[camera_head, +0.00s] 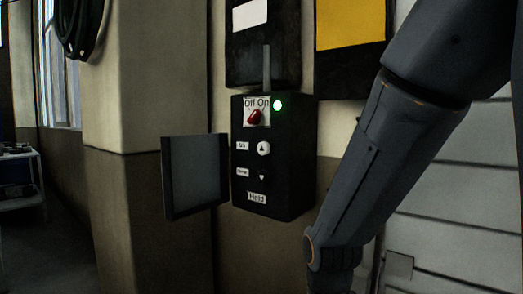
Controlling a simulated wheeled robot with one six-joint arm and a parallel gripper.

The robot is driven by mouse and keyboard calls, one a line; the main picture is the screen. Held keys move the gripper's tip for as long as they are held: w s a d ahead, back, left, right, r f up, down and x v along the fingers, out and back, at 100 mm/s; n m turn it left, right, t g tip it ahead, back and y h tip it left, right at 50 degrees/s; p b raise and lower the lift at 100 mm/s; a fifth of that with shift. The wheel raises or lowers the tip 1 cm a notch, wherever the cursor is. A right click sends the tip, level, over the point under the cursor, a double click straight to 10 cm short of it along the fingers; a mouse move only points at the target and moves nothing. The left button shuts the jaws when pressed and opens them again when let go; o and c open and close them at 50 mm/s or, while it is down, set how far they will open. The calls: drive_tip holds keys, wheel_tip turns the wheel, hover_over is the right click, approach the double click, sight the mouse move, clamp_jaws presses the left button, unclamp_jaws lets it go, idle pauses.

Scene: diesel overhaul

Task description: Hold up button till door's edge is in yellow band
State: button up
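A black control box (273,190) is on the wall in the middle of the head view. Its white up button (264,148) has an upward triangle and sits beside an "Up" label. A dark down button (263,177) is below it, above a "Hold" label (257,197). The red knob (255,117) sits under "Off On", and the green lamp (278,105) is lit. Pale horizontal panels (450,200), apparently the door, fill the right side; their lower edge and a yellow band on them cannot be made out. My arm crosses the right side; my gripper is out of view.
A grey hinged cover (195,177) stands open at the box's left. Above are a black panel with a white label (250,14) and a yellow sign (350,24). A black cable coil (79,25) hangs at upper left. A cart (20,187) stands at the far left.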

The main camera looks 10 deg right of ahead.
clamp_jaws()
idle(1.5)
